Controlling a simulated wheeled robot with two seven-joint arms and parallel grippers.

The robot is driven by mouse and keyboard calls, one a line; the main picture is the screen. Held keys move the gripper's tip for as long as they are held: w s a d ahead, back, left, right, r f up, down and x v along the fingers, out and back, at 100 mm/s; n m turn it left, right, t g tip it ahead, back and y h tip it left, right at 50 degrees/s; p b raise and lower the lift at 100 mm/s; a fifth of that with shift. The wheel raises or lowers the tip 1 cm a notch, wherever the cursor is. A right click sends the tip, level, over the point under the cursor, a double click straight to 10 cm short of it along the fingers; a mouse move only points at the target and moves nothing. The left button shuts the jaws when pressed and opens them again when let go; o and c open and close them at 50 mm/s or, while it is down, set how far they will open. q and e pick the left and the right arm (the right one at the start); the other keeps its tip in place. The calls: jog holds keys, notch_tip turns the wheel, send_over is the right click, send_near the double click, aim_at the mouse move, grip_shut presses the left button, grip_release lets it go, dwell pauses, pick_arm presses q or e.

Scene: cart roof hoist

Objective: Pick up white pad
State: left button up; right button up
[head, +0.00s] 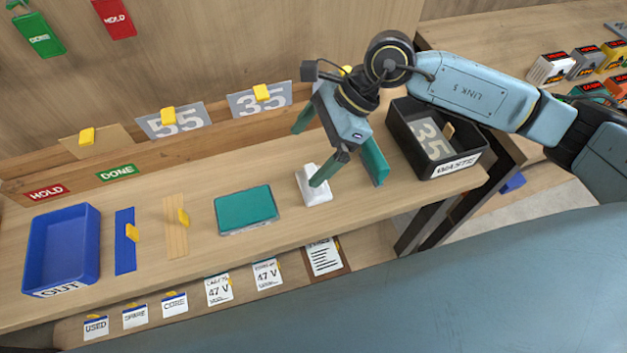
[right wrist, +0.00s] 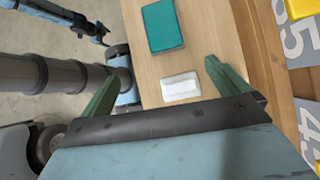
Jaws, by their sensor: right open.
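The white pad (head: 314,184) lies on the wooden bench top, right of a teal pad in the head view. My right gripper (head: 345,175) is above the bench by the white pad, its green fingers spread and empty. One finger overlaps part of the white pad in the head view. In the right wrist view, the white pad (right wrist: 181,86) lies ahead of the open fingers (right wrist: 160,90), between their lines and apart from both. My left gripper does not show clearly in the head view; an arm of mine shows at the upper left of the right wrist view.
The teal pad (head: 246,207) lies left of the white pad. A black WASTE bin (head: 455,165) holding a card stands to the right. Number cards (head: 172,121) stand behind.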

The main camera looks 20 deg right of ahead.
jog(key=w+d+f+h, duration=0.1)
jog(key=d+f+h, duration=0.15)
jog(key=d, duration=0.25)
jog(key=shift+n+h, duration=0.25)
jog(key=shift+n, duration=0.05)
jog(key=x, duration=0.6)
jog(key=shift+w+f, duration=0.1)
jog(key=shift+w, duration=0.2)
jog(key=shift+w+p+x, duration=0.2)
jog(key=shift+p+x, duration=0.05)
jog(key=shift+x, duration=1.25)
jog(key=shift+w+p+x, duration=0.15)
jog(key=shift+p+x, duration=0.05)
jog(key=shift+x, duration=1.25)
jog(key=shift+d+f, duration=0.1)
jog(key=shift+d, duration=0.1)
jog(key=c, duration=0.9)
notch_tip(320, 180, up, 10)
jog(key=shift+r, duration=0.1)
